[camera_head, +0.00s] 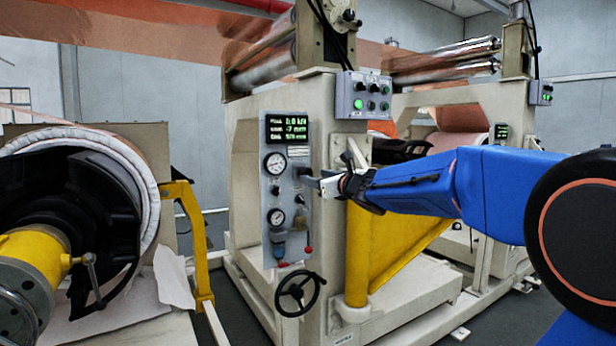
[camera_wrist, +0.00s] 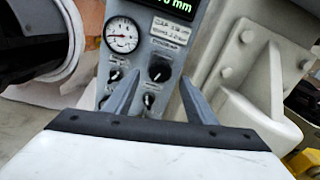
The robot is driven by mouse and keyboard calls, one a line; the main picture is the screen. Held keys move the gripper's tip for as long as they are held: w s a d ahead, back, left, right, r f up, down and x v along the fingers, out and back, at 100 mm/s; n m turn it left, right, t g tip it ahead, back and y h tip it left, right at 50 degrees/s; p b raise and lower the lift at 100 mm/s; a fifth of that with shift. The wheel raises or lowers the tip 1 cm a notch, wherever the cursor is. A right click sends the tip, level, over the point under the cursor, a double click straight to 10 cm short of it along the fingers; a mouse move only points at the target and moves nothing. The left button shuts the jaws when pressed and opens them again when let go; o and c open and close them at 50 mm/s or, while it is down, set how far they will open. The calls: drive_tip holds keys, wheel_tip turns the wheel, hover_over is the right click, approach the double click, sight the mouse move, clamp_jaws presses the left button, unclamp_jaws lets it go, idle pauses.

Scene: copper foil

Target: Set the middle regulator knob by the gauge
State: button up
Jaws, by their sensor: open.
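A grey control panel (camera_head: 267,245) on the machine carries an upper round gauge (camera_head: 275,163) and a lower gauge (camera_head: 276,217). The upper gauge also shows in the wrist view (camera_wrist: 122,35). In the wrist view, a small black knob (camera_wrist: 115,75) sits below it, a larger black knob (camera_wrist: 159,68) to its right, and another knob (camera_wrist: 149,99) lower down. My gripper (camera_wrist: 161,78) is open and empty, its fingertips on either side of the larger knob in the picture. Contact cannot be told. In the head view, my gripper (camera_head: 312,181) hides part of the panel's right side.
A lit display (camera_head: 288,128) is above the upper gauge. A button box (camera_head: 363,96) is at the upper right. A black handwheel (camera_head: 299,293) and a red-tipped lever (camera_head: 308,249) are below. A yellow guard (camera_head: 400,250) stands under my arm. A large roll (camera_head: 130,180) is at left.

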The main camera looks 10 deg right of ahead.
sight(308, 175)
drive_tip(key=shift+x, duration=2.75)
drive_tip(key=c, duration=1)
